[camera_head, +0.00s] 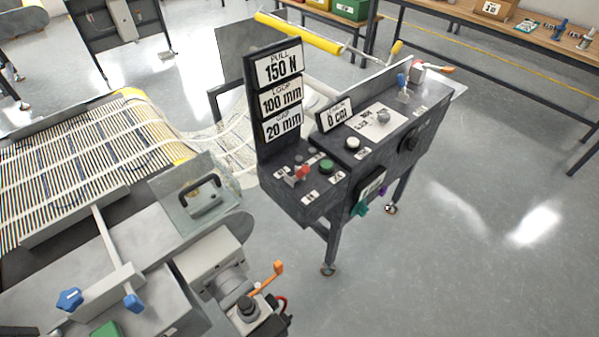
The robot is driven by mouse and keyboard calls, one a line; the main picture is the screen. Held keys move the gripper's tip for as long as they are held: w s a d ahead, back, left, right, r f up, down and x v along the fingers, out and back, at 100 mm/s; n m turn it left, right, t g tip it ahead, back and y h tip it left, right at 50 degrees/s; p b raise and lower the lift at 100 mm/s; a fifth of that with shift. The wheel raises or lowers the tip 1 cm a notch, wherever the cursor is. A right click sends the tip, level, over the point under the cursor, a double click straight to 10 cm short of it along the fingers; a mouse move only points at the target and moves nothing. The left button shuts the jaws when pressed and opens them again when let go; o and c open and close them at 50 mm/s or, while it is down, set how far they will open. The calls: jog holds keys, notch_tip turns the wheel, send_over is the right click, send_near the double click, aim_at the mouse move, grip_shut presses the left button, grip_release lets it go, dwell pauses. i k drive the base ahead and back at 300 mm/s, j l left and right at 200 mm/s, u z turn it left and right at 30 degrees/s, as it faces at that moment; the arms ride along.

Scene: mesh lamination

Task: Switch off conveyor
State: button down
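The conveyor (120,105) is at the left, a slatted belt carrying mesh with yellow edging. At its near end are a grey motor-like housing (210,262) and a box with a black knob (246,306). An orange-tipped lever (277,270) sticks up beside the box, and a red part shows to its right. A green part (106,328) is cut off by the bottom edge. A dark control stand (300,205) in the middle carries a green button (326,166), a white button (352,143) and a red-topped switch (301,171). My gripper is not in view.
Signs on the stand read 150 N, 100 mm, 20 mm (283,124) and 0 cm. A clear guard with a black handle (200,190) stands at the belt end. A workbench (520,30) is at the back right. Grey floor (480,240) is open at the right.

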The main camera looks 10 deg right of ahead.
aim_at(302, 171)
jog(key=k+j+u, duration=0.2)
jog(key=k, duration=1)
jog(key=i+j+z, duration=0.1)
jog(key=i, duration=0.4)
jog(key=i+j+z, duration=0.1)
jog(key=i+j, duration=0.2)
jog(key=i, duration=0.2)
